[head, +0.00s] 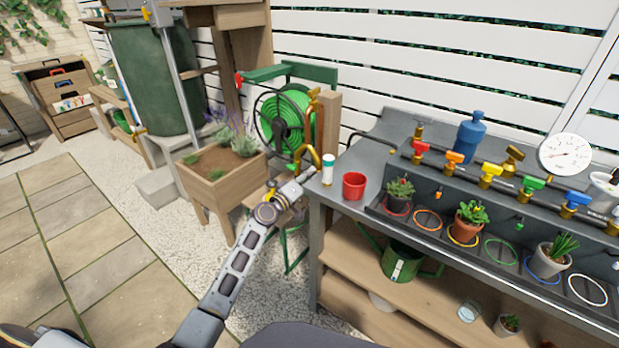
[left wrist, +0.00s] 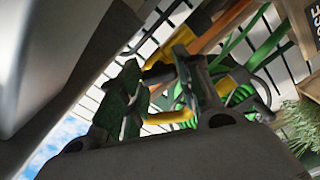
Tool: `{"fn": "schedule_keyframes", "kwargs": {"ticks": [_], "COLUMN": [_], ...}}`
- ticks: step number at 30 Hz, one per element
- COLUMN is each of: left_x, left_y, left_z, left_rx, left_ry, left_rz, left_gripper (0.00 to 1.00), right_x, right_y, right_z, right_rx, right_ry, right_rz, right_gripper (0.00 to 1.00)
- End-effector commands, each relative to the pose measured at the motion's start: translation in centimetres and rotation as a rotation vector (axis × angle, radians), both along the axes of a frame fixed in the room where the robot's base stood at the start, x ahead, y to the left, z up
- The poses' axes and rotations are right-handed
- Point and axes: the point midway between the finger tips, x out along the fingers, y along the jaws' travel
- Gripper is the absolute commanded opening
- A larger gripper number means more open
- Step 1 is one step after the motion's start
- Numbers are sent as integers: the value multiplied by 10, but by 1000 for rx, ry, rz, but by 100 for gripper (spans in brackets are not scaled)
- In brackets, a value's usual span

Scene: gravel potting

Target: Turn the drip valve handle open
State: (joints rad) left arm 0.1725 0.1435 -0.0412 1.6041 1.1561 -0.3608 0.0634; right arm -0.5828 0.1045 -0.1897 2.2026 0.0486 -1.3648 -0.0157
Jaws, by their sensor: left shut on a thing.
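The drip valves stand in a row on a pipe along the bench's back, with red (head: 420,147), orange (head: 455,157), yellow (head: 490,169), green (head: 532,183) and blue (head: 576,198) handles. I cannot tell which one is meant. My left gripper (head: 306,160) is left of the bench corner, beside a white bottle and well away from this row. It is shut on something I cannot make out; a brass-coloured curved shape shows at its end. My right gripper is out of view.
A white bottle (head: 328,170) and red cup (head: 354,186) stand on the bench's left end. Potted plants (head: 470,222) and coloured rings line its front. A green hose reel (head: 288,118) and wooden planter (head: 220,172) stand left. A blue bottle (head: 470,137) and gauge (head: 566,154) are behind.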

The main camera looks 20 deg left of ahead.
Motion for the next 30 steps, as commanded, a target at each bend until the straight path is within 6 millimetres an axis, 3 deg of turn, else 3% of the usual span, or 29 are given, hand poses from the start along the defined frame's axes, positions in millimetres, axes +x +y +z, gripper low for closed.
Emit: {"fn": "schedule_keyframes", "kwargs": {"ticks": [15,30], "left_x": [1,1], "left_y": [2,3], "left_z": [1,0], "left_rx": [-408,-518], "left_ry": [145,185], "left_rz": [3,4], "left_gripper": [10,10], "right_x": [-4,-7], "right_y": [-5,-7], "right_z": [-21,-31], "right_rx": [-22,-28], "right_ry": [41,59], "right_rz": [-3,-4], "right_gripper": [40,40]}}
